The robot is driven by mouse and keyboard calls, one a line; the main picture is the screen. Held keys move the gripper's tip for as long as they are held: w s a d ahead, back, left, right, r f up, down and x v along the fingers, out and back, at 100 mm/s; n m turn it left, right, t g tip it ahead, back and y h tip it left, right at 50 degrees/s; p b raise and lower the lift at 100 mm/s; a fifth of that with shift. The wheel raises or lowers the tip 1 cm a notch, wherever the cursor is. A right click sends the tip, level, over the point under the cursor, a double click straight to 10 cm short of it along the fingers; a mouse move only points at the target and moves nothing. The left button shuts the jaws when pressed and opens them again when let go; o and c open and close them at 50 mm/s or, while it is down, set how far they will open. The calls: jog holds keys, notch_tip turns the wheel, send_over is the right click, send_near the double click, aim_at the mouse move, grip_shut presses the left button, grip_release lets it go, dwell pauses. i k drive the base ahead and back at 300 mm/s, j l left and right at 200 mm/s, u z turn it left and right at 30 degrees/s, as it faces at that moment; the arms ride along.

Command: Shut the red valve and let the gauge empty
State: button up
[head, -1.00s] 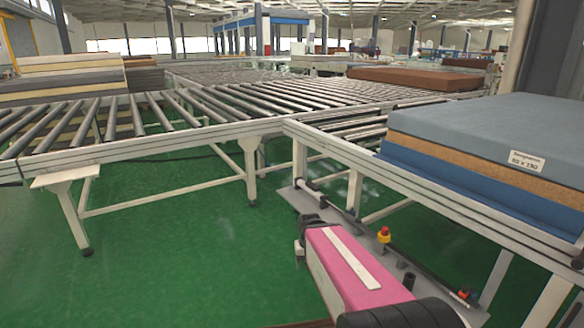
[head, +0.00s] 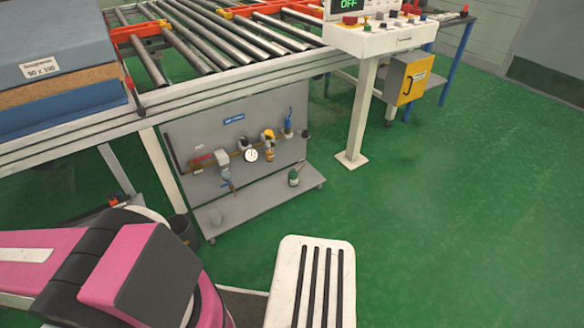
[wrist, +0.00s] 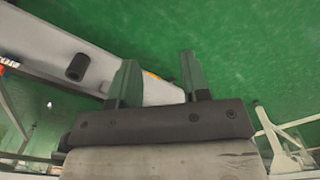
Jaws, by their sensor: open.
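A grey panel (head: 290,98) under the conveyor carries a pipe with fittings. A round white gauge (head: 251,155) sits near its middle; its needle is too small to read. A small red part (head: 203,159), which looks like the red valve's handle, is at the panel's left; its position is unclear. My gripper (wrist: 160,84) is open in the wrist view, with nothing held between its two fingers. It is over the green floor beside a grey plate (wrist: 160,92). Neither the gauge nor the valve can be made out there. The head view does not show my gripper.
A control console (head: 375,38) on a white post stands right of the panel, with a yellow box (head: 410,77) beyond. A dark bin (head: 184,230) is left of the panel base. A mattress stack (head: 60,70) lies upper left. Green floor at right is clear.

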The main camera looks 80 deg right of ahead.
aim_at(206, 157)
jog(key=z, duration=2.95)
jog(key=k+l+u, duration=0.1)
jog(key=l+u, duration=0.25)
jog(key=k+l+u, duration=0.1)
jog(key=l+u, duration=0.15)
jog(key=u, duration=0.15)
